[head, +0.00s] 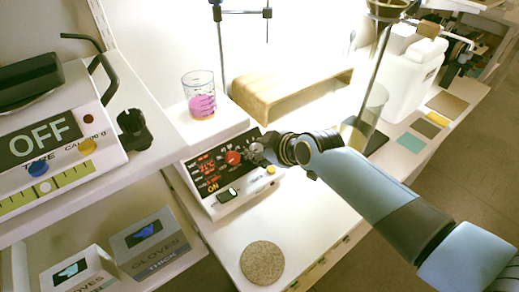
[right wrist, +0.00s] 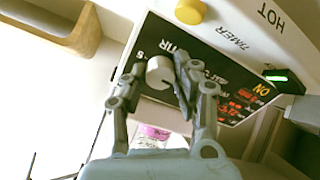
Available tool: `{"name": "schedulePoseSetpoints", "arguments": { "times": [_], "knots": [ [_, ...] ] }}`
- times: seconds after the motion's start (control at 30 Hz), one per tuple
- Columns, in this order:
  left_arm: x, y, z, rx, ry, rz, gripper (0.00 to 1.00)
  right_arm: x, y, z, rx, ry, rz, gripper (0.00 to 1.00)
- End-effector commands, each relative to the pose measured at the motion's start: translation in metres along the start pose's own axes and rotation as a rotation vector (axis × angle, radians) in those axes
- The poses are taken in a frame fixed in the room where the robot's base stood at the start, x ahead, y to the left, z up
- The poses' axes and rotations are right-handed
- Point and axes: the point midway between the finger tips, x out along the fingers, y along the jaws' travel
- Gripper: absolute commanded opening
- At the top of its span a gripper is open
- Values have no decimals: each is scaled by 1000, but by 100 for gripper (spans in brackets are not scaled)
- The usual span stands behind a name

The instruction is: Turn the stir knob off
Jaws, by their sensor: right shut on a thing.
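The stirring hot plate (head: 218,198) stands on the bench with its dark control panel facing forward. My right gripper (head: 256,153) reaches in from the right and is at the right part of the panel. In the right wrist view my right gripper (right wrist: 163,72) is shut on the pale stir knob (right wrist: 159,72), one finger on each side. Upside-down "STIR" lettering shows beside it. In the head view the gripper hides this knob. A red knob (head: 233,158) sits to its left, beside red lit digits. My left gripper is not in view.
A beaker of pink liquid (head: 202,103) stands on the hot plate's white top. A wooden stand (head: 270,95) is behind, and a metal rod (head: 379,60) rises to the right. A round cork mat (head: 262,262) lies in front. A scale (head: 50,140) is at left.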

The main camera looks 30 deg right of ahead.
Motion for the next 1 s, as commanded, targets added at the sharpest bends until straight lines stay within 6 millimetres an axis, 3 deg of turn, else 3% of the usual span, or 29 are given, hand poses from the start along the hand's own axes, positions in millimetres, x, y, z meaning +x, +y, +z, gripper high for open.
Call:
{"name": "schedulePoseSetpoints", "arguments": {
  "times": [0.4, 1.0],
  "knots": [
    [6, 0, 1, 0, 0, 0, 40, 0, -1, 1, -211, -1, -5, 0],
    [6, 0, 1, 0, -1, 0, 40, 0, -1, 1, -250, -1, -6, 0]
  ]
}}
